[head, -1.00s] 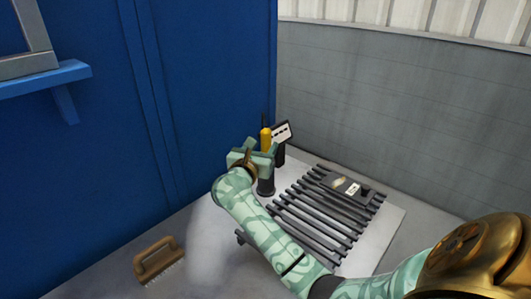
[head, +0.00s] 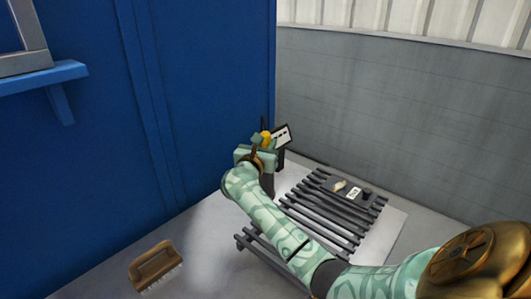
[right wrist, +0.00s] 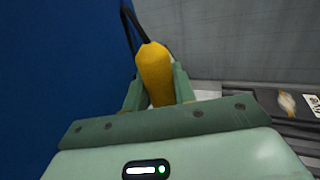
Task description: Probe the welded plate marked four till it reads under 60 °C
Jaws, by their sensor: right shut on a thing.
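My right gripper (head: 265,142) is shut on the yellow handle of a probe (right wrist: 154,72). In the right wrist view the handle stands up between the fingers, and a black cable runs from its top. A dark holder (head: 268,184) shows below the gripper in the head view; whether the probe tip is still inside it is hidden. A small meter with a pale display (head: 282,136) stands just behind. A dark plate (head: 347,187) with a light weld patch and a white tag lies on the slatted rack; the tag's marking is too small to read. My left gripper is not in view.
The black slatted rack (head: 318,219) covers much of the table's right side, under my right forearm. A wooden-handled brush (head: 155,262) lies at the front left. A blue wall (head: 200,80) rises close on the left. The table between brush and rack is clear.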

